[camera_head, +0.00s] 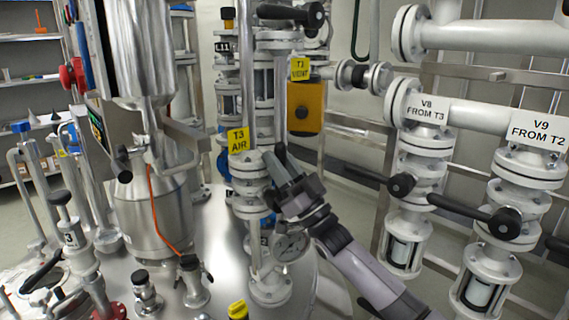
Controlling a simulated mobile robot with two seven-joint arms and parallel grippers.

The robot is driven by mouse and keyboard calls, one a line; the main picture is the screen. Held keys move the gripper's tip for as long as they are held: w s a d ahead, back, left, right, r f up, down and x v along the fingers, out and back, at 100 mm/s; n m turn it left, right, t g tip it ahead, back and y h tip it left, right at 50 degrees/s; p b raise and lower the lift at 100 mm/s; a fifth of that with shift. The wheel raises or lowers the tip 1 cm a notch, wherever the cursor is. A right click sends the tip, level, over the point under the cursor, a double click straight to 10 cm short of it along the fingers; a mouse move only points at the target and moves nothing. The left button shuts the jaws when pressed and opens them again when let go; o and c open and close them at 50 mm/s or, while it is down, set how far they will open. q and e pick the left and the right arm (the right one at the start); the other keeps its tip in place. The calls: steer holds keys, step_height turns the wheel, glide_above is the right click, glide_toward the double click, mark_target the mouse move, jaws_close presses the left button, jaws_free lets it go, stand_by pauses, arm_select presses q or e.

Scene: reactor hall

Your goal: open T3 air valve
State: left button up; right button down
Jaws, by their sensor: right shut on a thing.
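The yellow T3 AIR tag (239,139) hangs on a thin vertical pipe in the middle of the head view. Below it is the white flanged T3 air valve (249,190). A dark valve handle (281,151) shows at the tips of my right gripper (280,166). My right gripper comes in from the lower right, tilted up to the left, and is shut on this handle beside the valve. The gripper hides most of the handle and part of the valve's right side. My left gripper is not in view.
A round gauge (291,246) sits just below the gripper. The yellow T3 VENT tag (300,69) and an orange box (306,108) are above. A steel vessel (152,215) stands left.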

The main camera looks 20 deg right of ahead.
steer(key=shift+s+a+r+n+g+y, duration=0.15)
steer(key=shift+a+n+g+y, duration=0.3)
steer(key=shift+n+y, duration=0.2)
steer(key=c, duration=1)
jaws_free()
steer(key=shift+o, duration=0.2)
steer(key=shift+d, duration=0.1)
steer(key=shift+f+t, duration=0.25)
steer(key=v, duration=0.6)
steer(key=shift+s+d+f, duration=0.2)
steer(key=shift+s, duration=0.15)
